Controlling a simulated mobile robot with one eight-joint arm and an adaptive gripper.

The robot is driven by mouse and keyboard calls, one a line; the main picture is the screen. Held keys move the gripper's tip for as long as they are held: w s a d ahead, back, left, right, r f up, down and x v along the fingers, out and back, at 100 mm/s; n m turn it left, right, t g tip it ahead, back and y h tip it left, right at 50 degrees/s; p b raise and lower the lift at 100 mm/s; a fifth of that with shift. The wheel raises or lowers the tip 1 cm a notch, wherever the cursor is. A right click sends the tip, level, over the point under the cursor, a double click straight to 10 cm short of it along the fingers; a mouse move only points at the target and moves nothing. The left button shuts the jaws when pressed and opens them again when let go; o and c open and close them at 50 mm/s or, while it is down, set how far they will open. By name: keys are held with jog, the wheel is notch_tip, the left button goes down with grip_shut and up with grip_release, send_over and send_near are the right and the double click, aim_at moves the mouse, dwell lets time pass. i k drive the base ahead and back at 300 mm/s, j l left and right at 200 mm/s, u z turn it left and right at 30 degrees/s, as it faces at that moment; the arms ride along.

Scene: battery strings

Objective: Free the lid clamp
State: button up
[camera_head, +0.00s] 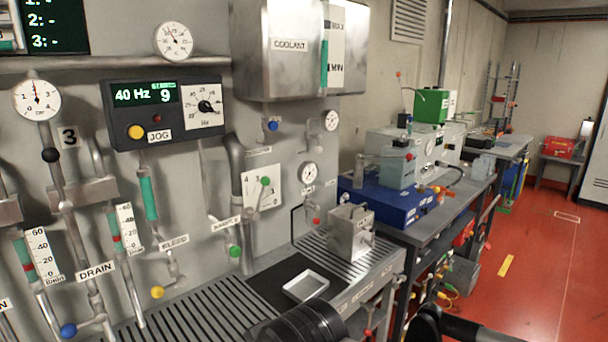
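A small grey metal box (349,240) stands upright on the right end of the slatted bench. A handle-like loop (345,208) shows at its top, and a small metal fitting (370,237) on its right side. This fitting may be the lid clamp, but it is too small to tell its form or whether it is fastened. Black parts at the bottom edge appear to be my arm, in front of the bench and apart from the box. My gripper's fingers do not show.
A white shallow tray (305,286) lies on a black mat (262,282) left of the box. Pipes, valves and gauges line the wall behind. A coolant tank (283,75) hangs above. A blue unit (385,203) stands behind to the right. Red floor (540,275) is open at right.

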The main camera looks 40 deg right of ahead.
aim_at(371, 244)
jog(key=z, duration=1.6)
